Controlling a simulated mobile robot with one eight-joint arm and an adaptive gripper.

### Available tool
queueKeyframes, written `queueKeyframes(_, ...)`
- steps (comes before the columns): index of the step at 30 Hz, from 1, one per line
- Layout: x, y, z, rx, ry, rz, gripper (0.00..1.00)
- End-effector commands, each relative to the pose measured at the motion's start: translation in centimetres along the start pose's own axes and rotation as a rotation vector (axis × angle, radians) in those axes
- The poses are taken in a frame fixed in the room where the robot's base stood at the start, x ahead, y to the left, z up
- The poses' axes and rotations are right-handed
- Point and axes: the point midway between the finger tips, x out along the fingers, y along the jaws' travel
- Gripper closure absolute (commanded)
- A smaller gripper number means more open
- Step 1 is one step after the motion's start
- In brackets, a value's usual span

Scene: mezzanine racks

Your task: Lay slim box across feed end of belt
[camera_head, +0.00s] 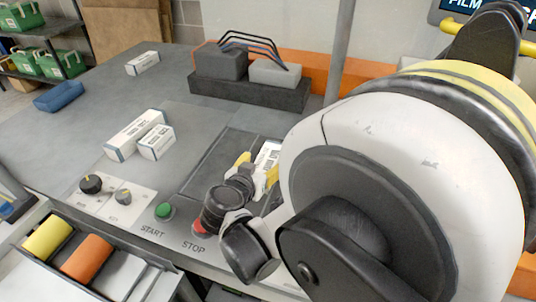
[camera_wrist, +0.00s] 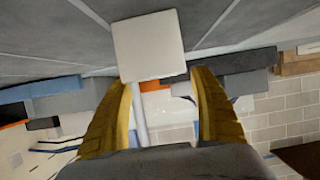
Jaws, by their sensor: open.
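A white box with a dark printed label (camera_head: 267,154) lies on the dark belt (camera_head: 211,163), at my gripper (camera_head: 258,167). The yellow fingers show on either side of the box's near end. In the wrist view my gripper (camera_wrist: 163,82) is open, and a plain pale end face of the box (camera_wrist: 149,45) stands just ahead of and between the fingertips. Whether either finger touches it I cannot tell. My arm hides the right part of the belt. A longer white box (camera_head: 136,132) and a shorter one (camera_head: 157,142) lie side by side left of the belt.
A dark block holder (camera_head: 248,91) and a metal post (camera_head: 338,55) stand behind. Another white box (camera_head: 143,63) and a blue tray (camera_head: 58,96) lie further left.

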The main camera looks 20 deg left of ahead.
Motion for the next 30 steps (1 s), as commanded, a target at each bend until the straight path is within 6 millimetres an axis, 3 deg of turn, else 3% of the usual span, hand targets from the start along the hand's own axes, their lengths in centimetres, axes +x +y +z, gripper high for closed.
queueKeyframes(6, -5.4, -0.1, -0.3, -0.003, 0.001, -0.004, 0.27)
queueKeyframes(13, -8.5, -0.1, -0.2, -0.002, 0.000, -0.002, 0.27)
queueKeyframes(26, -8.8, 0.2, -0.2, -0.002, -0.004, 0.005, 0.27)
queueKeyframes(29, -7.8, 2.3, -1.1, -0.013, -0.041, 0.036, 0.27)
queueKeyframes(30, -7.2, 3.9, -1.8, -0.020, -0.071, 0.057, 0.27)
